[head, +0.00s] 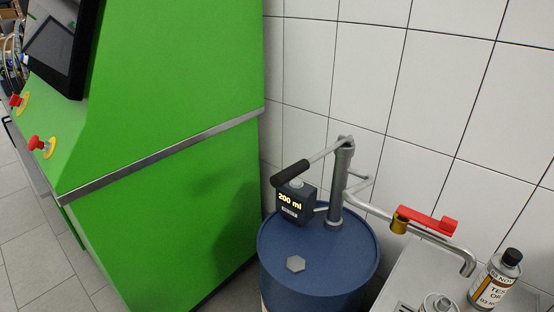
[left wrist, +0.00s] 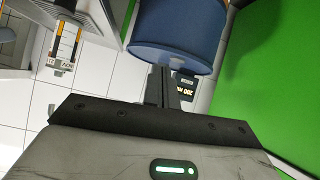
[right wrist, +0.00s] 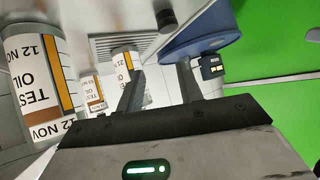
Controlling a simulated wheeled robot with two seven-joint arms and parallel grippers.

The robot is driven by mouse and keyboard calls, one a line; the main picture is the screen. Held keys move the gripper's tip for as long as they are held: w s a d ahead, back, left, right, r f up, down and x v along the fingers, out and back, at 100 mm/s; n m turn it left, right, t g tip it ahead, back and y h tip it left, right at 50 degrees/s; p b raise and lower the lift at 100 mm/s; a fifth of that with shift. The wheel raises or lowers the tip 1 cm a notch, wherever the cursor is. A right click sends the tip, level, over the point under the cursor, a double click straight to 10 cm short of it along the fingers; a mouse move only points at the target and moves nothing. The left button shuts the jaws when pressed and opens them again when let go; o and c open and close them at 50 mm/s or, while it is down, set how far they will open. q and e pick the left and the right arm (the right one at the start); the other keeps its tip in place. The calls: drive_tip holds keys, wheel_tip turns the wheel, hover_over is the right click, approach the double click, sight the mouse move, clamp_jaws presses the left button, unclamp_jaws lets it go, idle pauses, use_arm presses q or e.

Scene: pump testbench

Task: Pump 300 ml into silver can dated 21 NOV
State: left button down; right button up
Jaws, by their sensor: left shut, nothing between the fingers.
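The blue drum (head: 318,262) carries a hand pump with a black-gripped lever (head: 290,174), a display (head: 291,204) reading "200 ml" and a spout (head: 468,262). A red valve handle (head: 426,220) sits on the pipe. A silver can (right wrist: 123,62) in the right wrist view has a label seemingly starting "21", mostly cut by my finger. A large near can (right wrist: 35,85) reads "12 NOV". My left gripper (left wrist: 162,72) is shut and empty, near the drum and display. My right gripper (right wrist: 160,78) is open, with nothing clearly between its fingers. Neither gripper shows in the head view.
A black-capped can (head: 497,280) stands by the spout on the bench (head: 420,272), its date hard to read. Another can top (head: 437,304) is cut off at the bottom edge. The green cabinet (head: 180,190) stands left of the drum, the tiled wall (head: 400,90) behind.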

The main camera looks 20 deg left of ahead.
drive_tip(key=o, duration=0.5)
drive_tip(key=shift+r, duration=0.1)
drive_tip(key=o, duration=0.5)
drive_tip(key=shift+r+p, duration=0.4)
drive_tip(key=shift+p, duration=0.2)
use_arm(q)
drive_tip(key=w+a+r+m+t+p, duration=0.1)
drive_tip(key=w+r, duration=0.3)
drive_tip(key=r, duration=0.7)
drive_tip(key=w+a+r+m+p, duration=0.1)
drive_tip(key=w+r+p, duration=0.3)
drive_tip(key=r, duration=0.8)
drive_tip(key=w+a+r+m+t+p, duration=0.1)
drive_tip(key=w+r, duration=0.4)
drive_tip(key=r, duration=0.6)
drive_tip(key=shift+w+a+r+m+t+h+p, duration=0.3)
drive_tip(key=shift+a+h+p, duration=0.15)
drive_tip(key=shift+p, duration=0.25)
use_arm(e)
drive_tip(key=shift+s+d+r+g+h, duration=0.2)
drive_tip(key=shift+d+r, duration=0.2)
drive_tip(key=shift+r, duration=0.25)
drive_tip(key=shift+s+d+r+g+h, duration=0.1)
drive_tip(key=shift+d+r+h, duration=0.1)
drive_tip(key=shift+d+r, duration=0.3)
drive_tip(key=shift+a+r, duration=0.1)
